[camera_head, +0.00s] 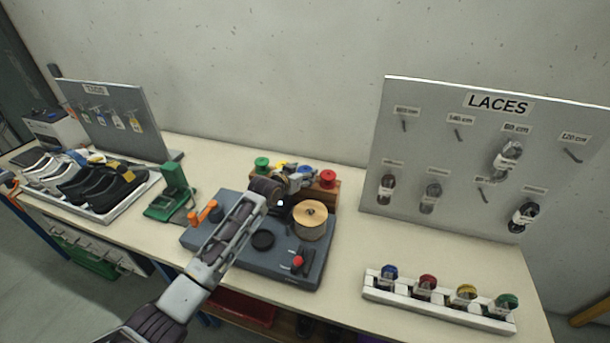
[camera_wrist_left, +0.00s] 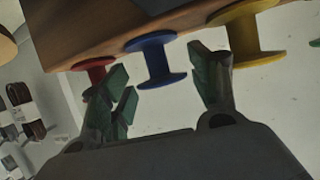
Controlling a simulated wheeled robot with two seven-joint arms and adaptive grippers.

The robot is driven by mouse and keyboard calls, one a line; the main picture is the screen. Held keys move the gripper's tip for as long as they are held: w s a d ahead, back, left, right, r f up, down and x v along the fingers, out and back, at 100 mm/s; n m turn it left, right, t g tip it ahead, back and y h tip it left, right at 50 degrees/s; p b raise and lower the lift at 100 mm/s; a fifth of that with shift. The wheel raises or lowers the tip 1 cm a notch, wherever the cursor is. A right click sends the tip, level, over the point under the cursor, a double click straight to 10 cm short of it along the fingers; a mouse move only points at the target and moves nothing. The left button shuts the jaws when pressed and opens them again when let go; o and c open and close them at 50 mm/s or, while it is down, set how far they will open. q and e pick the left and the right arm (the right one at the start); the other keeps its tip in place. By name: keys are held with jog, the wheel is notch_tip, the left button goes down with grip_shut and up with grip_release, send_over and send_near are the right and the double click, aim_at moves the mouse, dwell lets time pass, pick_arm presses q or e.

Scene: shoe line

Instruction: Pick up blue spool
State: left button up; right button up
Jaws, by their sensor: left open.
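The blue spool (camera_head: 304,170) sits on a wooden rack (camera_head: 321,197) at the back of the table, between a yellow spool (camera_head: 281,165) and a red spool (camera_head: 327,178). In the left wrist view, the blue spool (camera_wrist_left: 156,61) appears close up, between the red spool (camera_wrist_left: 95,72) and the yellow spool (camera_wrist_left: 243,38). My left gripper (camera_head: 295,178) is at the rack. Its green-padded fingers (camera_wrist_left: 165,83) are open and empty. The blue spool shows just past the gap between them; I cannot tell whether it touches a finger. My right gripper is not in view.
A green spool (camera_head: 262,163) is at the rack's left end. A grey machine base with a tan roll (camera_head: 310,220) lies under my left arm. The LACES board (camera_head: 450,130) stands right. A white tray of coloured bobbins (camera_head: 410,300) is at front right.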

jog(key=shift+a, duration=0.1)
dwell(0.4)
pick_arm(q)
jog(key=c, duration=0.8)
jog(key=shift+o, duration=0.2)
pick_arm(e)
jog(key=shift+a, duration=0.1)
pick_arm(q)
jog(key=shift+r+b, duration=0.6)
jog(key=shift+r, duration=4.4)
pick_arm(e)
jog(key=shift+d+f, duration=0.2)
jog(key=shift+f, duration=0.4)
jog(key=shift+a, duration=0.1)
